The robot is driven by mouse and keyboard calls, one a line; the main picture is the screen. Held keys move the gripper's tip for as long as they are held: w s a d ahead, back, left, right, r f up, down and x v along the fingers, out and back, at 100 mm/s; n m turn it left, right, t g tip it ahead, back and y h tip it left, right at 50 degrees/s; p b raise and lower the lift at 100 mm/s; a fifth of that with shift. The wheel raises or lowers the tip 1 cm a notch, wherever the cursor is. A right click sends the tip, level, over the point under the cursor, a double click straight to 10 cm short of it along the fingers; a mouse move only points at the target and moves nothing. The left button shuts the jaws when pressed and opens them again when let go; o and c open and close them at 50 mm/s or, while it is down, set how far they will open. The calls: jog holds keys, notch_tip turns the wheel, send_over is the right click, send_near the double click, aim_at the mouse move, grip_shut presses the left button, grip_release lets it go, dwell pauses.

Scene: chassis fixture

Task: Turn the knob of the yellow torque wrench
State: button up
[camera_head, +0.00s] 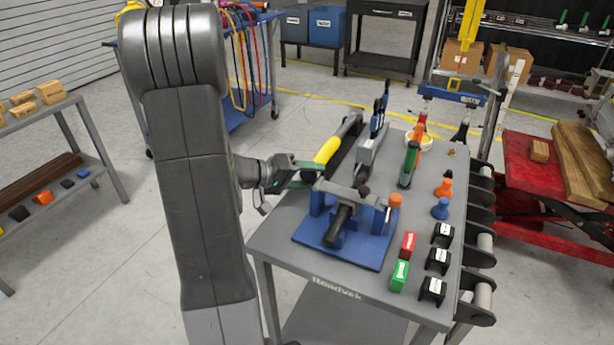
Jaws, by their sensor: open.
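The torque wrench shows as a yellow sleeve (327,150) with a long dark section running up and to the right of it. It lies at a slant near the left edge of the grey cart. My gripper (308,173) comes in from the left at the near end of the yellow sleeve. Its jaws are open around or just beside that end; I cannot tell whether they touch it. The knob is not clearly visible; the gripper hides that end.
A blue fixture (307,230) with a dark clamped part stands close in front of my gripper. A green-handled tool (409,162), orange and blue knobs, red and green boxes and black holders fill the right of the cart (375,285).

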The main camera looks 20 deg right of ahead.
jog(key=c, duration=1)
jog(key=shift+o, duration=0.2)
jog(key=shift+f+b, duration=0.3)
jog(key=shift+b, duration=0.45)
jog(key=shift+f+n+h+b, duration=0.1)
jog(key=shift+n+h+b, duration=0.45)
jog(key=shift+b, duration=0.55)
jog(key=n+g+h+b, duration=0.1)
jog(key=b, duration=0.1)
jog(key=shift+b, duration=0.4)
jog(key=shift+r+n+h+b, duration=0.25)
jog(key=shift+h+b, duration=0.1)
jog(key=shift+h, duration=0.2)
jog(key=o, duration=1)
jog(key=shift+c, duration=0.2)
